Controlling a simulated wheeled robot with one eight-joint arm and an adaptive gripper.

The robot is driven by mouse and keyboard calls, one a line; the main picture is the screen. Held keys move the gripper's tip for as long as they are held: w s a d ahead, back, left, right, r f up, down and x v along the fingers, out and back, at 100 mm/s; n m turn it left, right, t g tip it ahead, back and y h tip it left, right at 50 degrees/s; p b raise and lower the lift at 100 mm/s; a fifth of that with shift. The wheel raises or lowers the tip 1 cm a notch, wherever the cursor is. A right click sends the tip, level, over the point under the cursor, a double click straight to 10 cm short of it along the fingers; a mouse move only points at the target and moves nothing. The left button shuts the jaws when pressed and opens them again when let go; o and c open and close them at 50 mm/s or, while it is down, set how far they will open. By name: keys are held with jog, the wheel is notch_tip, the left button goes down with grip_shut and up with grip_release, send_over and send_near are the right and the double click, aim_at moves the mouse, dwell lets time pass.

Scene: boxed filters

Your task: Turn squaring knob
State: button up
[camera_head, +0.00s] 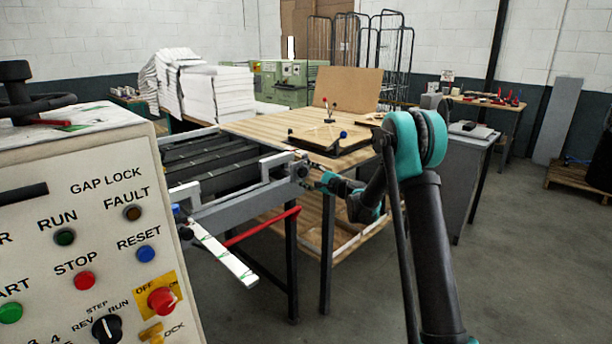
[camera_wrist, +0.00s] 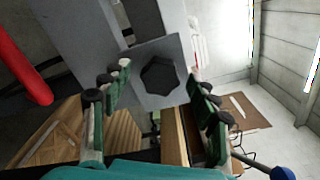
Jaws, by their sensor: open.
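A dark hexagonal knob (camera_wrist: 160,76) sits on a grey plate (camera_wrist: 152,50) in the wrist view. In the head view, a small dark round part at the conveyor's near right corner seems to be this knob (camera_head: 301,171). My gripper (camera_wrist: 158,88) is open, with its green fingers to the left and right of the knob in the wrist picture. The fingers look apart from the knob, with clear gaps on both sides. In the head view my gripper (camera_head: 316,174) is at the conveyor's right end, and its fingertips are too small to judge contact.
The roller conveyor (camera_head: 215,213) stands left of a wooden table (camera_head: 258,124). A red bar (camera_head: 262,227) runs below the conveyor and shows in the wrist view (camera_wrist: 22,68). A control panel (camera_head: 100,235) fills the left foreground. Open floor (camera_head: 530,270) lies at right.

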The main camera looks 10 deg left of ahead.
jog(key=v, duration=1.2)
